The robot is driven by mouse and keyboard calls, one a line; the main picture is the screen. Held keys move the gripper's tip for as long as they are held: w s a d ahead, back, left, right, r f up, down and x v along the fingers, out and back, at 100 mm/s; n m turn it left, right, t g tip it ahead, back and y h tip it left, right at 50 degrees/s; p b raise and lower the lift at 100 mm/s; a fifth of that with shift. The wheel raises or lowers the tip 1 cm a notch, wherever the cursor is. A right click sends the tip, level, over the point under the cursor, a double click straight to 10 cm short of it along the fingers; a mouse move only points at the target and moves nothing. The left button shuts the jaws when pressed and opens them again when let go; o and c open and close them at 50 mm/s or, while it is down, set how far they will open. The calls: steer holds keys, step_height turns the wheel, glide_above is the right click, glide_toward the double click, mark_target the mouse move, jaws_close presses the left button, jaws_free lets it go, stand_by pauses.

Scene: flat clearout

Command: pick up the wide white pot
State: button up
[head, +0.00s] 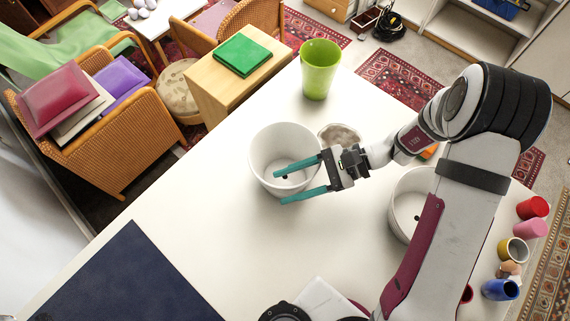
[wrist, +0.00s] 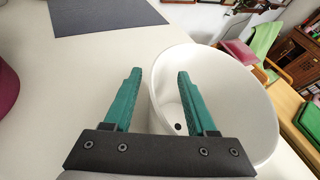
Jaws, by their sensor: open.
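A white pot (head: 283,143) with a dark hole in its floor stands upright near the middle of the white table. It also fills the right of the wrist view (wrist: 230,90). My gripper (head: 279,187) is open and empty at this pot's near side. In the wrist view (wrist: 160,72) the right finger overlaps the pot's opening and the left finger is outside its left wall. I cannot tell whether either finger touches it. A second white pot (head: 403,205) stands to the right, partly hidden by my arm. Which pot is wider is hard to tell.
A green cup (head: 319,70) stands behind the first pot, and a shallow bowl (head: 340,136) is close at its right. A dark blue mat (head: 125,275) lies at front left. Several small colored cups (head: 500,289) line the right edge. The table left of the pot is clear.

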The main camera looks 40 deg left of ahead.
steer(key=shift+s, duration=0.1)
jaws_close()
stand_by(1.3)
